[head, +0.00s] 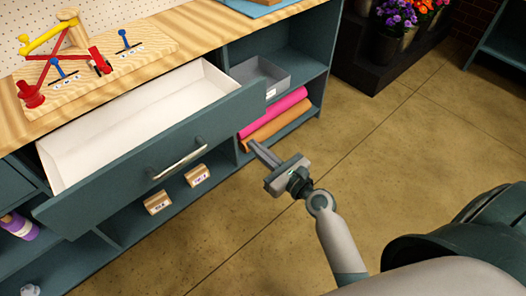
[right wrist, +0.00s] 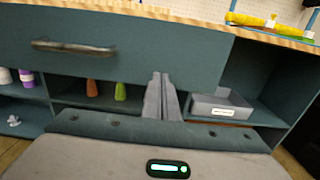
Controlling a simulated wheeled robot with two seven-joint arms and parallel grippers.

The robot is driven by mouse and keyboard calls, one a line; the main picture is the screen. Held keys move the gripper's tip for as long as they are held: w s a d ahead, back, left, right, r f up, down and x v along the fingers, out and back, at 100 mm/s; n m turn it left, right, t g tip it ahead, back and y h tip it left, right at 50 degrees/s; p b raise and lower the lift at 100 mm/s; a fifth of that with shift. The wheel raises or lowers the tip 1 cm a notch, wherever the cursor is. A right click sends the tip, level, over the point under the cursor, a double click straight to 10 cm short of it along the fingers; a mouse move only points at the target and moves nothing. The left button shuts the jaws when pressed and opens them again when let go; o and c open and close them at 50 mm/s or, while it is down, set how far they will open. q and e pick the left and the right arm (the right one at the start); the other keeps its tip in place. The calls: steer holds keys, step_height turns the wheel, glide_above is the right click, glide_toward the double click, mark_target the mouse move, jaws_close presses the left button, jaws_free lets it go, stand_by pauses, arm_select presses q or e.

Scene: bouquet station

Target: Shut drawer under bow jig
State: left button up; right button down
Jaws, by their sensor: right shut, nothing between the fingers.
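The drawer under the bow jig is pulled out, and its white interior is empty. Its teal front (head: 115,195) has a metal handle (head: 180,163). The front (right wrist: 150,58) and handle (right wrist: 72,47) also show in the right wrist view. The bow jig (head: 75,60), a wooden board with red, yellow and blue parts, is on the bench top above. My right gripper (head: 256,147) is shut and empty, its fingers pointing toward the right part of the drawer front. In the right wrist view its fingertips (right wrist: 163,78) overlap the front's lower edge; contact cannot be told. My left gripper is not in view.
A grey bin (head: 260,78) and pink and orange rolls (head: 272,115) are on shelves right of the drawer. Flower buckets (head: 390,40) stand at the back. The floor (head: 400,140) to the right is clear.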

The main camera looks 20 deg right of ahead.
mark_target(228, 123)
steer(key=x, duration=0.8)
steer(key=shift+w+p, duration=0.2)
steer(key=shift+p, duration=0.1)
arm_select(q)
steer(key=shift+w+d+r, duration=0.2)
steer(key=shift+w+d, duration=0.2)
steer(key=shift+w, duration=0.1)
arm_select(e)
steer(key=shift+w+a+f, duration=0.1)
steer(key=shift+w+a, duration=0.1)
steer(key=shift+w, duration=0.45)
